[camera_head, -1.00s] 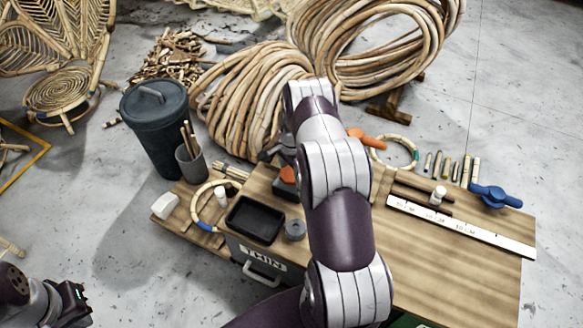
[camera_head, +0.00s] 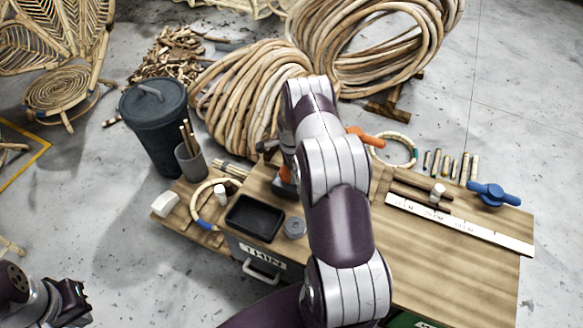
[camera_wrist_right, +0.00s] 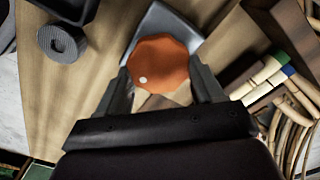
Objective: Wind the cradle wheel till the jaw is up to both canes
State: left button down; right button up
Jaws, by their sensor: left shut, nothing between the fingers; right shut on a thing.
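The orange wheel (camera_wrist_right: 158,62), with a white dot on it, sits between the fingers of my right gripper (camera_wrist_right: 160,78) in the right wrist view. The gripper is shut on the wheel. A grey metal part (camera_wrist_right: 168,22) lies just beyond it. Pale canes with blue and green bands (camera_wrist_right: 265,78) lie to the right, beside a dark wooden block. I cannot tell how close the jaw is to either cane. In the head view my right arm hides most of the cradle. My left gripper (camera_head: 78,300) is shut and empty at the lower left, off the bench.
The bench holds a black tray (camera_head: 254,219), a grey ring (camera_head: 295,227), a white ruler (camera_head: 460,226), a blue-handled tool (camera_head: 494,194) and an orange lever (camera_head: 366,137). A dark bin (camera_head: 155,125) and large rattan coils (camera_head: 245,95) stand behind. Bare bench shows at the right.

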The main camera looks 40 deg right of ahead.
jog(key=o, duration=1)
jog(key=shift+o, duration=0.2)
notch_tip(320, 180, up, 13)
jog(key=p, duration=0.2)
jog(key=shift+p, duration=0.35)
jog(key=shift+f, duration=0.1)
